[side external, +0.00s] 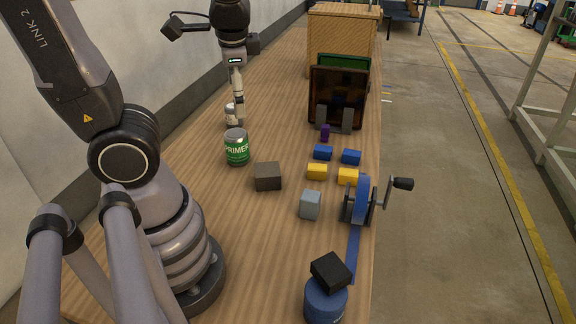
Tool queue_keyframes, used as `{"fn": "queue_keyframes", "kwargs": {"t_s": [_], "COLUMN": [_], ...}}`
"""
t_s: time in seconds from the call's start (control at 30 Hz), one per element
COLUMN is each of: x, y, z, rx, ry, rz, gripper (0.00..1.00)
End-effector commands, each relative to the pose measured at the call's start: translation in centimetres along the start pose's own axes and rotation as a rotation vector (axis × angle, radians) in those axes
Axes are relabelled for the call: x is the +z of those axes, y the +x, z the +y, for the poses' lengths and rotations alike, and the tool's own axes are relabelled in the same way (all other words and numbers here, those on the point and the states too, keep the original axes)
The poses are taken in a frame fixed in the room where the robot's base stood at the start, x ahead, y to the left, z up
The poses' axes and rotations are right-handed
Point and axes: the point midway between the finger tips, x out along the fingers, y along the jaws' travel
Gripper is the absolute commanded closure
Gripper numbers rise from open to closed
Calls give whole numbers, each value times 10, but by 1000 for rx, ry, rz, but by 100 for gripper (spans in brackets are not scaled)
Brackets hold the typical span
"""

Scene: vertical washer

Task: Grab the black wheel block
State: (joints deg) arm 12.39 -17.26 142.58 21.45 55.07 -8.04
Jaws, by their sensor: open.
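A black block (331,270) sits tilted on top of a blue cylinder (325,303) at the near right edge of the table. A dark grey-brown block (268,177) lies mid-table; I cannot tell by its look which of the two the task names. A blue wheel with a black crank (363,200) stands at the right edge, with a blue strap running down from it. My gripper (239,98) is open, pointing down at the far left, beside a small white can (231,115), away from both blocks. It is seen edge-on, so the gap between its fingers is hidden.
A green PRIMER can (236,148) stands near my gripper. A light grey block (311,204), two yellow blocks (317,171), two blue blocks (323,152) and a purple piece (325,132) lie right of centre. A dark panel (337,95) and wooden crate (341,35) stand behind.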

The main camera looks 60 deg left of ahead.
Motion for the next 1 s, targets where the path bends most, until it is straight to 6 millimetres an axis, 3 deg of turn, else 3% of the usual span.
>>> {"fn": "queue_keyframes", "kwargs": {"t_s": [0.1, 0.37, 0.6, 0.8, 1.0], "x": [-16, -60, -97, -102, -96], "y": [30, 90, 156, 214, 246], "z": [2, 20, 69, 116, 137], "rx": [-139, -489, -799, -962, -1015], "ry": [217, 729, 1257, 1647, 1838], "rz": [-170, -393, -451, -422, -392], "gripper": [20, 20, 20, 20, 20]}}
